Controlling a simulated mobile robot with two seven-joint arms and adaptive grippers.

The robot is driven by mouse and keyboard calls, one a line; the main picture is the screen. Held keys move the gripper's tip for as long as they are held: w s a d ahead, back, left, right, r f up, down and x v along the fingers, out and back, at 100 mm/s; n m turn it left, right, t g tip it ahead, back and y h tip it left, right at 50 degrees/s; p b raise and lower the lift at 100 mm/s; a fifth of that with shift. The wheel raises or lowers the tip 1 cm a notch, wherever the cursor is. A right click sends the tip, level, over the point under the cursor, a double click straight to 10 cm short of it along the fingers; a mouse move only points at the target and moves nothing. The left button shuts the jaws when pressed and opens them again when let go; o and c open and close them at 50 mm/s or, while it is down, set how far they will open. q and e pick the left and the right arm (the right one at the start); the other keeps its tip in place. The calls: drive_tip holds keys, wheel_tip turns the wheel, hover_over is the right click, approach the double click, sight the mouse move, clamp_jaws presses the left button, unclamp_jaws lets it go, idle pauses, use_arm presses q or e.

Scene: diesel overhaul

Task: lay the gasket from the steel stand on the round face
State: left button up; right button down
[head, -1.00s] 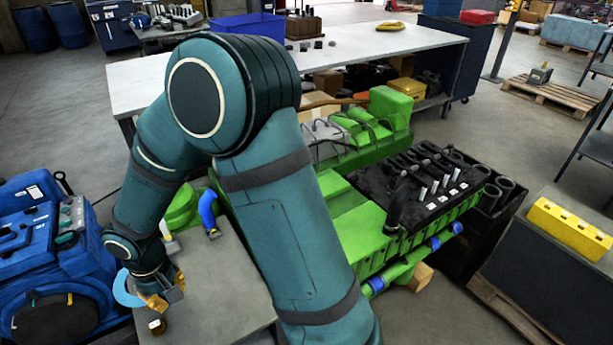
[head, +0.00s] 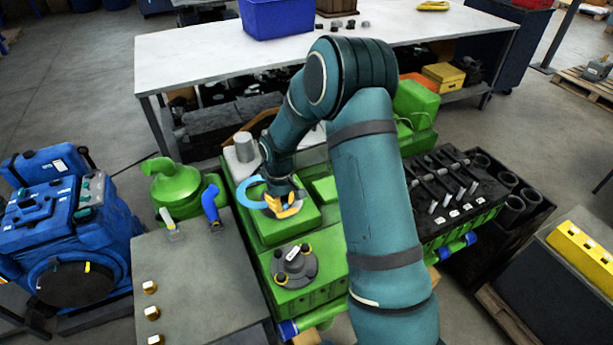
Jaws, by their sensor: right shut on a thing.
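My right gripper (head: 282,207), with orange fingertips, is shut on the light blue ring gasket (head: 243,192). The gasket sticks out to the left of the fingers, above the green block (head: 270,231) of the engine. Part of the ring is hidden by the gripper. The steel stand (head: 185,268) is the grey-topped table at the lower left. A round grey part (head: 295,266) with dark knobs sits on the green engine in front of the gripper; I cannot tell whether it is the round face. My left gripper is out of view.
A blue hose end (head: 210,203) and a green housing (head: 176,185) are left of the gripper. Several brass pieces (head: 152,313) stand on the steel stand. A grey cylinder (head: 244,147) stands behind the gripper. A white-topped bench (head: 200,60) is at the back.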

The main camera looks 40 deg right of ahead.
drive_tip(key=n+p, duration=0.1)
drive_tip(key=p, duration=0.1)
hover_over(303, 215)
use_arm(q)
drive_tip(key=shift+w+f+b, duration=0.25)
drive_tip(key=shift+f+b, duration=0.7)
drive_tip(key=shift+b, duration=1.3)
use_arm(e)
drive_tip(key=shift+w+f, duration=0.15)
drive_tip(key=shift+f, duration=3.75)
use_arm(q)
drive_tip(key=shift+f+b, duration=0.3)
drive_tip(key=shift+b, duration=0.05)
use_arm(e)
drive_tip(key=shift+d, duration=0.1)
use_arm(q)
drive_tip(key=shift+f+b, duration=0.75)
use_arm(e)
drive_tip(key=shift+f, duration=0.95)
drive_tip(key=c, duration=1)
unclamp_jaws()
drive_tip(key=shift+r, duration=0.1)
wheel_tip(303, 215, up, 12)
drive_tip(key=shift+s, duration=0.25)
